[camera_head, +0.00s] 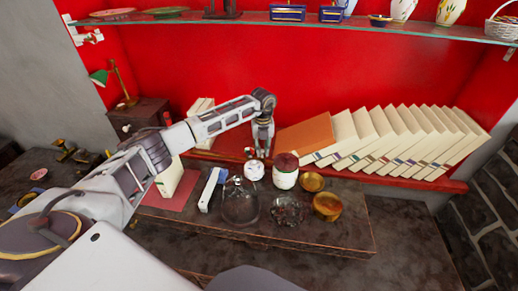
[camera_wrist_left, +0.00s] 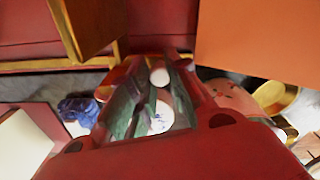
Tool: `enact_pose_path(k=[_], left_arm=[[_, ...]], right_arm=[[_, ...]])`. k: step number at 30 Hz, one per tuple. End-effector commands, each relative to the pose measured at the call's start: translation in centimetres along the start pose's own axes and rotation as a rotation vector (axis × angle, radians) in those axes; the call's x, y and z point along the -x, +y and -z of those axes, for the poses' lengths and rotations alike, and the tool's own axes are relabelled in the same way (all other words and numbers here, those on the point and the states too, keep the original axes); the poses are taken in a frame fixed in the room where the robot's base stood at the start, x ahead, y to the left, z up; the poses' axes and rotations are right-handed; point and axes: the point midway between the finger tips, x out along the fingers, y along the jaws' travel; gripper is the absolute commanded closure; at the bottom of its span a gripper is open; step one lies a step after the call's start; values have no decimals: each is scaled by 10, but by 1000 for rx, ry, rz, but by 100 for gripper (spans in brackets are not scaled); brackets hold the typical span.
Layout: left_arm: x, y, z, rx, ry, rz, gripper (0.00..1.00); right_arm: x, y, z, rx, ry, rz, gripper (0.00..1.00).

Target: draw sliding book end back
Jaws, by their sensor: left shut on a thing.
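My left gripper (camera_head: 259,150) points down at the front of the red book shelf, just left of the leaning books. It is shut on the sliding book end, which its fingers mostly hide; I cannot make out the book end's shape. In the left wrist view the gripper (camera_wrist_left: 155,70) shows large and reddish, with narrow gaps between its parts. An orange-brown book (camera_head: 305,134) leans at the left end of the row of cream books (camera_head: 400,140); its flat face also shows in the left wrist view (camera_wrist_left: 255,48). My right gripper is not in view.
Below the shelf stand a white round jar (camera_head: 254,171), a red-lidded jar (camera_head: 285,172), a glass dome (camera_head: 240,203) and a brass pot (camera_head: 327,206). A pale book (camera_head: 200,107) stands to the left. A glass shelf (camera_head: 300,23) runs overhead.

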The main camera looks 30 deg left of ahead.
Motion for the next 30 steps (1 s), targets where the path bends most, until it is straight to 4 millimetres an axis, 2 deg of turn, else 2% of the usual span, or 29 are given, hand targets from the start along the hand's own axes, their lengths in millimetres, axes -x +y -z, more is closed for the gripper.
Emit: enact_pose_path(k=[6,7,9,10,16,23,30], left_arm=[[-2,0,2,-2,4,-1,100],[-2,0,2,-2,4,-1,80],[-2,0,2,-2,4,-1,72],[-1,0,2,-2,4,-1,70],[-1,0,1,-1,2,-1,70],[3,0,0,-1,0,0,70],[23,0,0,-1,-1,1,70]], right_arm=[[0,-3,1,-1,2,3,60],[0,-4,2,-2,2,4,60],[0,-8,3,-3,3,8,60],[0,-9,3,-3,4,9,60],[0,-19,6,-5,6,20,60],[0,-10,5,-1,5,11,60],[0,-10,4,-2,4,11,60]])
